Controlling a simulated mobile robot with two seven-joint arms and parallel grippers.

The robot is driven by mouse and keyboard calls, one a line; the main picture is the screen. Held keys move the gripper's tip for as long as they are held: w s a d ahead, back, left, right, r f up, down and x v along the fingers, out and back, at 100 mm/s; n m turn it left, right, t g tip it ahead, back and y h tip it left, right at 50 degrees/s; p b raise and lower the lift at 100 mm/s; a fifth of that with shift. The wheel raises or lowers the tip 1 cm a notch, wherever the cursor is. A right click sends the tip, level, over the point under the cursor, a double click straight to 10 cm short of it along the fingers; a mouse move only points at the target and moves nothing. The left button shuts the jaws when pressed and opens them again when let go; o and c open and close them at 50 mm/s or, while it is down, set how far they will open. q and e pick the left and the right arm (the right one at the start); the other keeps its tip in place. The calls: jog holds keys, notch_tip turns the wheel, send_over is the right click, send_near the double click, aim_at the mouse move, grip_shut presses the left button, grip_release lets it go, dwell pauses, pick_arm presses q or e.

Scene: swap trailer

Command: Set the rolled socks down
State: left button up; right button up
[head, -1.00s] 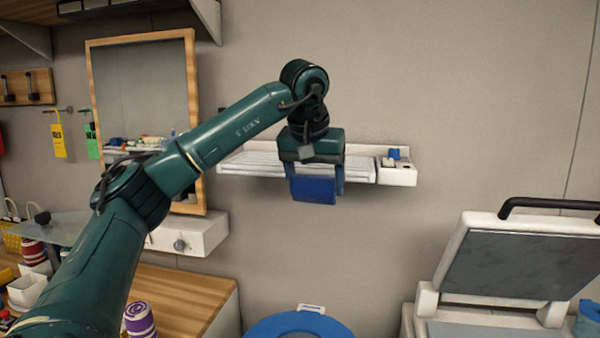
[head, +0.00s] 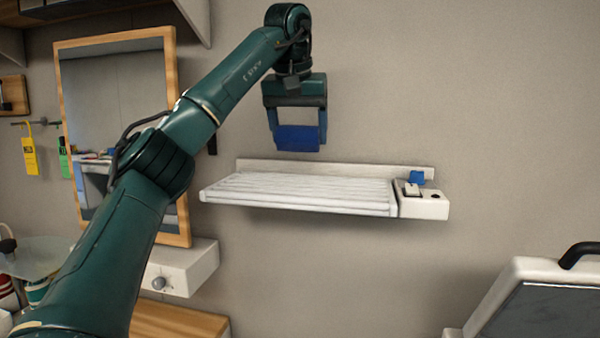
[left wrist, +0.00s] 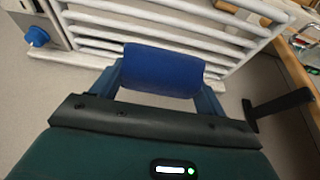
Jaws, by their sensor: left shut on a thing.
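The rolled socks (head: 298,138) are a dark blue roll held between the fingers of my left gripper (head: 297,130), which is shut on them. They hang in the air above the white slatted wall rack (head: 300,192) in the head view, apart from it. In the left wrist view the blue roll (left wrist: 163,70) sits between the fingertips, with the rack's white bars (left wrist: 95,33) beyond it. My right gripper is in neither view.
A white box with a blue knob (head: 417,177) is at the rack's right end. A wood-framed mirror (head: 172,110) stands left of the rack. A white drawer unit (head: 190,265) is below the mirror. A machine with a raised lid (head: 530,300) is at the lower right.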

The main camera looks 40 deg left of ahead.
aim_at(295, 135)
pick_arm(q)
notch_tip(295, 135, down, 3)
jog(key=shift+r, duration=0.15)
jog(key=shift+f, duration=2.3)
jog(key=shift+f, duration=0.1)
jog(key=o, duration=1)
jog(key=shift+o, duration=0.2)
jog(key=v, duration=1.2)
jog(key=shift+s, duration=0.1)
